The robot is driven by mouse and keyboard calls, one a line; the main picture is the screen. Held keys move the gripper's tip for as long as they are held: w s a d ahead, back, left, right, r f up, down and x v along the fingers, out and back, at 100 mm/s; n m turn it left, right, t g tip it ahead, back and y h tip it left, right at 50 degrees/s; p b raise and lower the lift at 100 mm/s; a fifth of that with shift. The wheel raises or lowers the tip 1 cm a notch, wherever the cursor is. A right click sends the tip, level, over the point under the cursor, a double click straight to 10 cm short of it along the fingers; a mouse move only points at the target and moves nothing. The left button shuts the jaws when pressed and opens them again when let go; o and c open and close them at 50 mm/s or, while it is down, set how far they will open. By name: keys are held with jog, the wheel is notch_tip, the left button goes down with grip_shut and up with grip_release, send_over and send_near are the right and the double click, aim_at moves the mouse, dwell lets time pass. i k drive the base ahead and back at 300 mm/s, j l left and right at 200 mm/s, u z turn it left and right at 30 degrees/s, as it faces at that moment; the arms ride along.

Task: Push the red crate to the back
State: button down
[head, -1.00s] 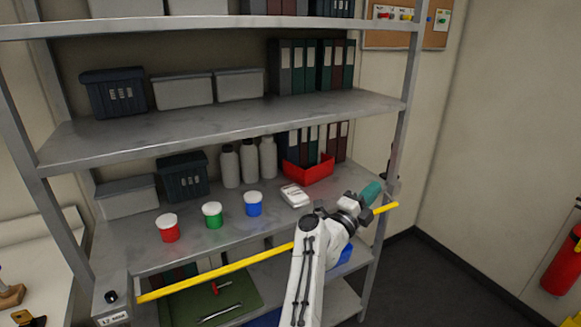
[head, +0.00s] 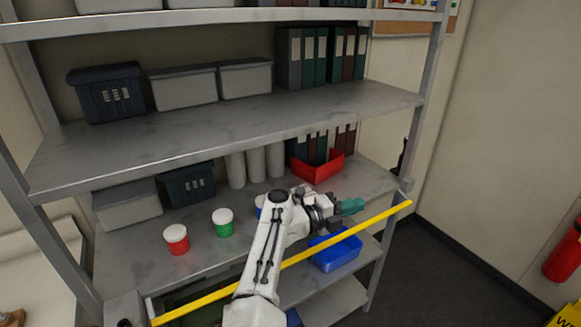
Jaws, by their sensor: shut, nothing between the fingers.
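The red crate (head: 327,170) is an open box on the middle shelf (head: 140,245), toward its right end. It stands in front of several upright binders (head: 319,146). My gripper (head: 362,205), with teal fingers, shows in front of the crate, lower and slightly right in the picture. The fingers are shut and empty and point right. A gap shows between the fingers and the crate. My wrist and forearm cover part of the shelf to the left of the gripper.
A red jar (head: 177,240) and a green jar (head: 223,223) stand left of my arm; a blue jar (head: 259,201) is mostly hidden behind it. A yellow bar (head: 385,216) runs along the shelf's front edge. A blue bin (head: 338,254) sits below. The upper shelf (head: 245,115) overhangs.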

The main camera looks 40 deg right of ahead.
aim_at(315, 176)
jog(key=i, duration=1.1)
